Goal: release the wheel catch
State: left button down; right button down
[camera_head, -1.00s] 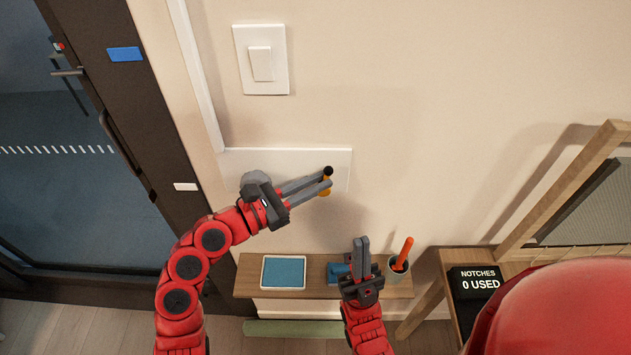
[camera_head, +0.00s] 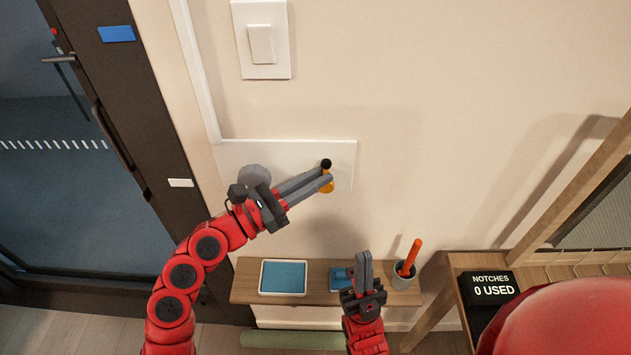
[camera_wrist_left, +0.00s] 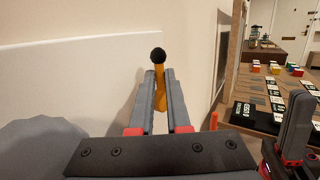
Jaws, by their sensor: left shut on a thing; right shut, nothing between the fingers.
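A yellow-orange lever (camera_head: 327,184) with a black ball knob (camera_head: 326,163) stands out from a white wall plate (camera_head: 343,150). I take it for the wheel catch. My left gripper (camera_head: 325,179) is shut on the lever just below the knob. In the left wrist view the lever (camera_wrist_left: 160,92) is between the two fingers, its knob above them. A grey faceted round thing (camera_head: 254,176), perhaps the wheel, sits on the plate's left part, partly behind my left gripper. My right gripper (camera_head: 364,256) is shut and empty, pointing up in front of the shelf.
A wooden shelf (camera_head: 322,297) below holds a blue-topped tray (camera_head: 283,278), a blue object (camera_head: 340,280) and a cup (camera_head: 403,271) with an orange-handled tool (camera_head: 411,255). A light switch (camera_head: 261,44) is above. A table with a "NOTCHES 0 USED" sign (camera_head: 490,286) is at right.

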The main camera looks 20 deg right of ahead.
pick_arm(q)
jog(key=c, duration=1.2)
grip_release()
jog(key=shift+o, duration=0.2)
jog(key=b+v, duration=0.4)
jog(key=v, duration=1.3)
jog(key=shift+a, duration=0.3)
jog(key=shift+r, duration=0.1)
